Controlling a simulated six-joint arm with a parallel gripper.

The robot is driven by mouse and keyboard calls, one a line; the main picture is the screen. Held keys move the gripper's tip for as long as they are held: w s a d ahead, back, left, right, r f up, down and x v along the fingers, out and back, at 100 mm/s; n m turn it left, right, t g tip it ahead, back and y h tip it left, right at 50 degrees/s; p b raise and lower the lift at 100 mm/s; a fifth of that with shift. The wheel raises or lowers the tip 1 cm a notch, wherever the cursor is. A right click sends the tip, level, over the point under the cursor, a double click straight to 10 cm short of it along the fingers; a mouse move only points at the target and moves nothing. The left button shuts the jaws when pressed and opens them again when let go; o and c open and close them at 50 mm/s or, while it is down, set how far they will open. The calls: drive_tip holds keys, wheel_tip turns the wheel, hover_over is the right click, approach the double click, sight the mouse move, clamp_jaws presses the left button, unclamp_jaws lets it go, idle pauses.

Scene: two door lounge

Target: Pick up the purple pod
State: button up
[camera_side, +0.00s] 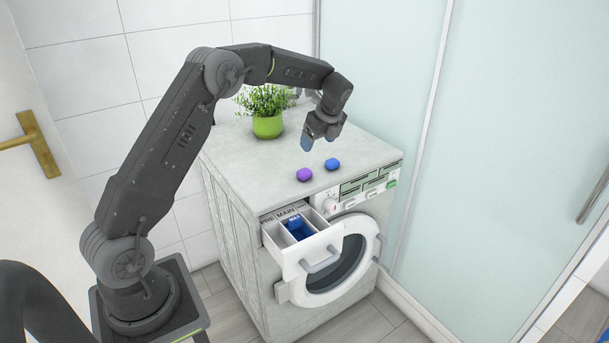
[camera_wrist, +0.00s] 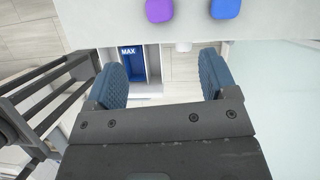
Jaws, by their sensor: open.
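The purple pod (camera_side: 304,174) lies on top of the washing machine near its front edge, left of the blue pod (camera_side: 332,164). In the wrist view the purple pod (camera_wrist: 159,10) is at the top edge, partly cut off, with the blue pod (camera_wrist: 225,8) to its right. My gripper (camera_side: 307,143) is above the machine top, a little above and behind the pods in the side view. In the wrist view its two blue fingers (camera_wrist: 162,82) are spread wide with nothing between them. Both pods are apart from the fingers.
The washing machine top (camera_side: 240,160) is mostly clear. The detergent drawer (camera_side: 295,255) is pulled out at the front, with a blue compartment marked MAX. The round door (camera_side: 345,262) is below. A glass panel (camera_side: 520,130) stands to the right.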

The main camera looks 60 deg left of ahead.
sight(305, 170)
drive_tip(key=x, duration=1.4)
drive_tip(key=shift+a+r, duration=0.1)
drive_tip(key=shift+a, duration=0.1)
drive_tip(key=shift+c, duration=0.2)
drive_tip(key=c, duration=1)
drive_tip(key=shift+o, duration=0.2)
drive_tip(key=shift+r, duration=0.15)
